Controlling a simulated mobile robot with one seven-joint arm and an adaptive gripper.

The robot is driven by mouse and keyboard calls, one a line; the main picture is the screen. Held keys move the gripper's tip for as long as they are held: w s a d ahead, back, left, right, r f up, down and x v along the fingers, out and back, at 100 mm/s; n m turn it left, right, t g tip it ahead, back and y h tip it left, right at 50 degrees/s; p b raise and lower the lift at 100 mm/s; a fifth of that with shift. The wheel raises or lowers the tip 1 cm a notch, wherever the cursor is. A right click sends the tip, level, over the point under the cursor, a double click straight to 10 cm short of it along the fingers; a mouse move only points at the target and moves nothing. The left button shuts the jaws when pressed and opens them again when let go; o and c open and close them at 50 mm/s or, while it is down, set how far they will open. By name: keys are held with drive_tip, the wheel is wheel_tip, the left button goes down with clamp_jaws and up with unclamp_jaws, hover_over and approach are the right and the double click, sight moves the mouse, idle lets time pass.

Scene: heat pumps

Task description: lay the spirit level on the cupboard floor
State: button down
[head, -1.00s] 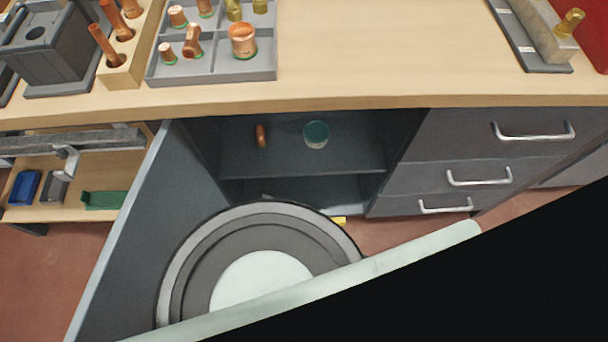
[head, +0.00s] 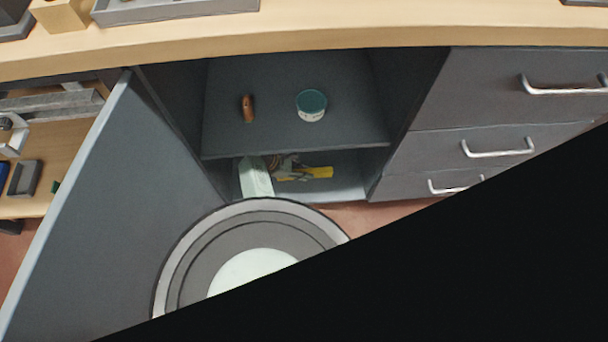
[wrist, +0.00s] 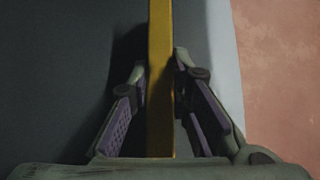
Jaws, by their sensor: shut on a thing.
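The spirit level is a straight yellow bar (wrist: 160,80) running up the middle of the wrist view. My gripper (wrist: 160,72) is shut on it, one finger on each side. In the head view the yellow end of the level (head: 318,172) and my gripper (head: 286,168) show inside the lower compartment of the open cupboard, under the shelf. The cupboard floor (head: 348,188) is dark grey; in the wrist view it lies below the level (wrist: 60,70). A dark shadow lies left of the bar. I cannot tell whether the level touches the floor.
The shelf (head: 350,135) above holds a copper fitting (head: 248,108) and a teal-topped tub (head: 311,105). The open door (head: 110,210) stands at the left, drawers (head: 500,95) at the right. In the wrist view, the pale cupboard edge (wrist: 226,70) borders reddish room floor (wrist: 280,70).

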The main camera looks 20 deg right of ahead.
drive_tip(key=shift+f, duration=0.2)
drive_tip(key=shift+f, duration=0.15)
drive_tip(key=shift+f, duration=0.15)
drive_tip(key=c, duration=1.5)
unclamp_jaws()
drive_tip(key=shift+r, duration=0.4)
drive_tip(key=p+v, duration=0.1)
drive_tip(key=v, duration=0.6)
drive_tip(key=shift+w+a, duration=0.1)
drive_tip(key=shift+a, duration=0.1)
